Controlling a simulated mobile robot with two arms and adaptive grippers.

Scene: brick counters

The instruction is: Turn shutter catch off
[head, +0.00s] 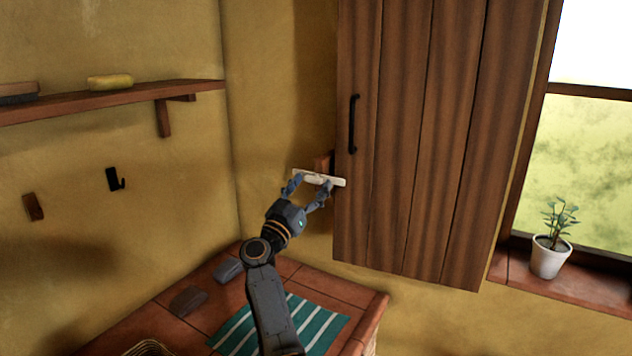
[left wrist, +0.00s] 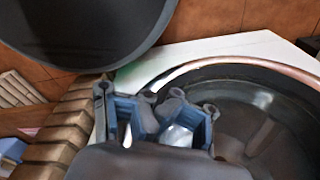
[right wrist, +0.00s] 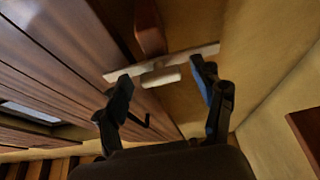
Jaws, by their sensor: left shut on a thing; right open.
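The shutter catch (head: 338,182) is a pale flat bar on a small wooden block at the left edge of the brown plank shutter (head: 440,120). It lies nearly level, with its right end over the shutter. In the right wrist view the catch (right wrist: 206,50) has a raised pale knob in its middle. My right gripper (head: 308,188) is open, its fingers on either side of the knob; I cannot tell whether they touch it. In the left wrist view my left gripper (left wrist: 160,118) is shut on a grey thing, partly hidden by its fingers.
A black handle (head: 352,124) stands out from the shutter above the catch. A shelf (head: 120,98) and black hook (head: 115,180) are at left. A striped cloth (head: 318,325) lies on the tiled counter below. A dark round vessel (left wrist: 270,125) is beside my left gripper.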

